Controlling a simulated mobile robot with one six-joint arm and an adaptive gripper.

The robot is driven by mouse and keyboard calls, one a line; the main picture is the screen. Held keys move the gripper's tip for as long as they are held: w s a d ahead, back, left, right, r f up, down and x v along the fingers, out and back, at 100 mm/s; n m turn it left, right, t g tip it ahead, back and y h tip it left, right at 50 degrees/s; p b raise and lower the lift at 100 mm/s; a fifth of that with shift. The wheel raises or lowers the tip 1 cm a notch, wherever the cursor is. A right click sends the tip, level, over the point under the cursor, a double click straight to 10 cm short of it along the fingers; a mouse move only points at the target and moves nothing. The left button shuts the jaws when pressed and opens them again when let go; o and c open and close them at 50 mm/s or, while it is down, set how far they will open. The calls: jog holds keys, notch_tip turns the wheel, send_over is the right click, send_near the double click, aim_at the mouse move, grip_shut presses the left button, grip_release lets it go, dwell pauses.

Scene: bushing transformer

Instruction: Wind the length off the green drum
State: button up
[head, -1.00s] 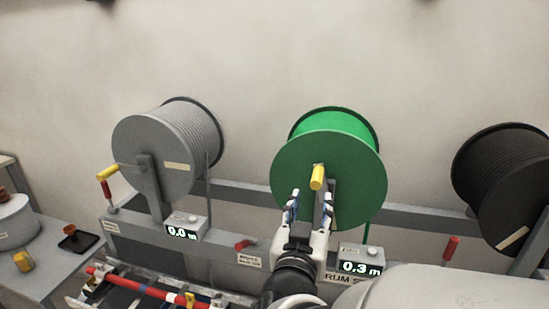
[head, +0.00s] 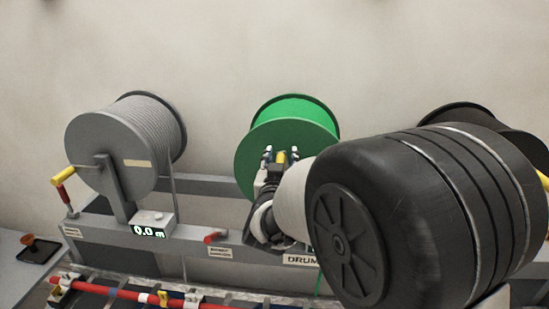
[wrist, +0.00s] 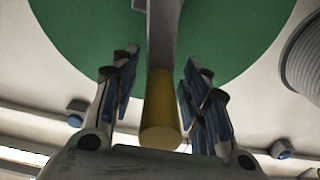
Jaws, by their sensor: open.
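The green drum (head: 287,135) stands on the rack in the middle of the head view. It also fills the top of the wrist view (wrist: 90,35). Its yellow crank handle (head: 281,158) shows just between my fingertips. In the wrist view the yellow handle (wrist: 161,110) points toward the camera, between my two fingers with a gap on each side. My gripper (head: 280,153) is open, and it also shows in the wrist view (wrist: 160,85). The green drum's length display is hidden behind my arm in the head view.
A grey drum (head: 110,150) with its own yellow-and-red crank (head: 62,184) stands at left, its display (head: 150,230) reading 0.0 m. A black drum (head: 465,112) is partly hidden by my arm at right. A red lever (head: 215,237) sits on the rack front.

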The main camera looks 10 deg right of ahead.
jog(key=shift+c, duration=0.3)
grip_shut()
dwell(0.3)
